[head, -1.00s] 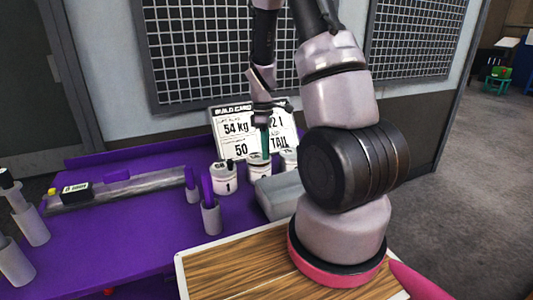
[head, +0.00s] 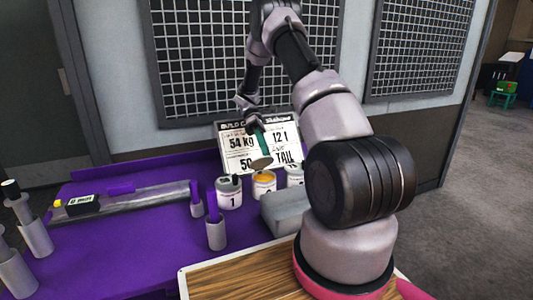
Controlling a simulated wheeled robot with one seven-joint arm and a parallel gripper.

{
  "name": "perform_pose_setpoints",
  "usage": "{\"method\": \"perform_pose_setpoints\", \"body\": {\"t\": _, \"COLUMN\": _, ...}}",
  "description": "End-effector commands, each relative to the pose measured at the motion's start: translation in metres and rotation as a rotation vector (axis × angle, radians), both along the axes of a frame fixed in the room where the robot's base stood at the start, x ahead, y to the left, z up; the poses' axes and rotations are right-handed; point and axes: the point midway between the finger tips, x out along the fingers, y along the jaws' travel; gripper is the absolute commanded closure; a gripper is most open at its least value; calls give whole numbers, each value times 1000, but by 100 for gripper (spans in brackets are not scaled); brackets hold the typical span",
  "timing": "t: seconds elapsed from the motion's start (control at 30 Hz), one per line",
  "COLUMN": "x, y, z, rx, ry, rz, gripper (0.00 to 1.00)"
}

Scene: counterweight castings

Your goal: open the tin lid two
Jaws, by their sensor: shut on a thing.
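Three white tins stand in a row on the purple bench: tin 1 (head: 229,195), the middle tin (head: 264,189) and the right tin (head: 294,178). The middle tin's number is too small to read surely. It is open, with orange contents showing at its top. My gripper (head: 252,124) is shut on a green stick-like tool (head: 262,143) above it. A brownish disc, seemingly the tin's lid (head: 261,162), is at the tool's lower end, apart from the tin. Whether the lid is fixed to the tool cannot be told.
A build card (head: 236,143) stands behind the tins. A grey block (head: 285,212) sits in front of the right tins. Grey holders (head: 216,235) with purple sticks stand to the left. A long grey rail (head: 130,200) lies further left on the bench (head: 110,240).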

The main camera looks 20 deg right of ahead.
Motion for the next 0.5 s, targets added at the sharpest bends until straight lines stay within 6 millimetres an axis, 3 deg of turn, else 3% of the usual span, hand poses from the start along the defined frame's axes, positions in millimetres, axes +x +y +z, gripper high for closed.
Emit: {"method": "perform_pose_setpoints", "body": {"t": 0.5, "x": 6, "y": 0, "z": 0, "rx": 1, "ry": 90, "rz": 2, "gripper": 100}}
